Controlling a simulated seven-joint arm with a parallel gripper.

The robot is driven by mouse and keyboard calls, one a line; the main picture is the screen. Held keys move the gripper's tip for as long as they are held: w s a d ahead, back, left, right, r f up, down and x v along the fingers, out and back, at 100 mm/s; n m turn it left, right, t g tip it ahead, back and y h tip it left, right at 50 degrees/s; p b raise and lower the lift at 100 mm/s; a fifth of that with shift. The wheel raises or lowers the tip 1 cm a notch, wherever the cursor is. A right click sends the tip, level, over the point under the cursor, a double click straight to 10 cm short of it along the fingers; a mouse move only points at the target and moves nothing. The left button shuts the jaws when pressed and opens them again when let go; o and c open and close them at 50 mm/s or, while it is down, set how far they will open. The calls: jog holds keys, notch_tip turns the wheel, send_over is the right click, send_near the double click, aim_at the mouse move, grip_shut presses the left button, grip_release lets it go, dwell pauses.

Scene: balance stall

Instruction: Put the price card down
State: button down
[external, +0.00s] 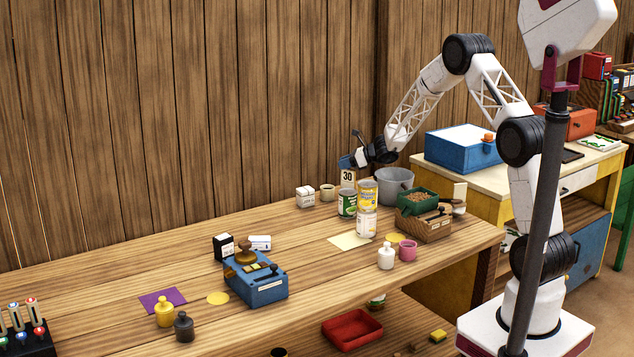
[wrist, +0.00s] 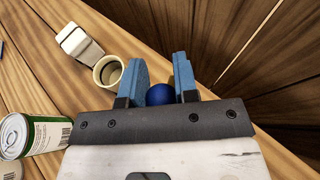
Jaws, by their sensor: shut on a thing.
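The price card (external: 347,176) is a small pale card with a dark "30" in the external view. It hangs upright below my gripper (external: 347,162), which is shut on it at the back of the bench. In the wrist view, a round blue knob (wrist: 160,94) sits between the two blue fingers of my gripper (wrist: 163,80); it appears to be the top of the card. The card's face is hidden there. I cannot tell whether its lower edge touches the bench, as a green can (external: 347,204) stands in front.
A beige cup (external: 327,192) and a white box (external: 305,197) stand just left of the card. A yellow can (external: 367,192), a white can (external: 366,222) and a grey bucket (external: 395,186) crowd the right. The plank wall (external: 250,110) rises close behind.

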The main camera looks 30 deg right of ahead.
jog(key=shift+f, duration=0.25)
jog(key=shift+f, duration=0.15)
jog(key=c, duration=0.9)
grip_release()
jog(key=shift+r, duration=0.2)
jog(key=v, duration=1.2)
